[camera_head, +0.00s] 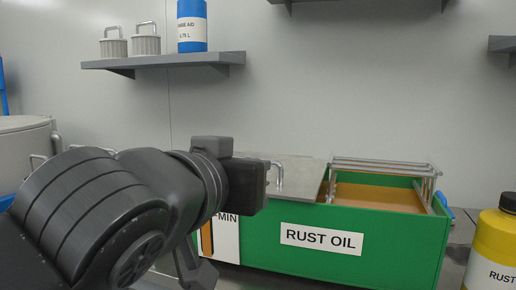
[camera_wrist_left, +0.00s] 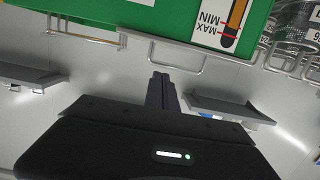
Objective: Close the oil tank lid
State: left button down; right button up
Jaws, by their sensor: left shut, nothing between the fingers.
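The green oil tank (camera_head: 380,245) with a RUST OIL label stands at centre right in the head view. Its grey lid (camera_head: 305,175) covers the left part of the top. The right part is open and shows brown oil (camera_head: 375,195). An upright metal handle (camera_head: 280,176) is on the lid. My left gripper is shut and empty; its fingers (camera_wrist_left: 162,85) show in the left wrist view, close to a bent metal handle (camera_wrist_left: 165,68). I cannot tell if they touch. In the head view my left wrist hides the fingers and part of the lid.
A metal rack (camera_head: 385,167) sits over the tank's open right side. A yellow container (camera_head: 492,250) stands to the right. A wall shelf (camera_head: 165,61) holds a blue can (camera_head: 192,28) and two lidded pots. A large grey pot (camera_head: 25,150) stands at left.

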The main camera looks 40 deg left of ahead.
pick_arm(q)
jog(key=s, duration=0.1)
jog(key=s+d+f, duration=0.1)
jog(key=s, duration=0.2)
jog(key=shift+s+d+f, duration=0.35)
jog(key=shift+d+f, duration=0.05)
